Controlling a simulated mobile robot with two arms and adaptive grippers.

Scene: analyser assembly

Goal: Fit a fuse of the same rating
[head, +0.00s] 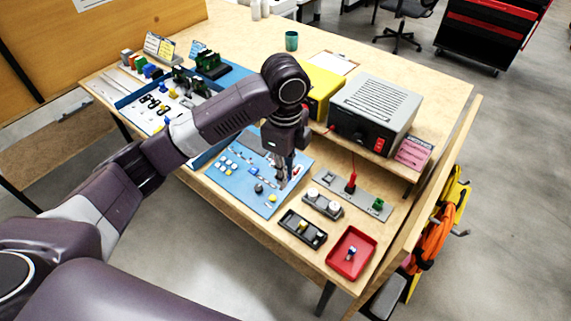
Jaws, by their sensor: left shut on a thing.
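My left gripper (283,178) points down over the right part of the blue mat (232,185). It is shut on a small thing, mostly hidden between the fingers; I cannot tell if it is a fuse. A grey block with two white round caps (322,203) sits right of the mat. A red tray (341,266) at the front right corner holds one small white and blue piece (350,252). Fuse ratings are too small to read. My right gripper is out of view.
A grey instrument box (374,107) and a yellow case (326,88) stand behind. A grey plate (345,200) carries a red part (351,184) and a green part (378,204). A pink label card (413,152) lies to the right. Parts crowd the back left.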

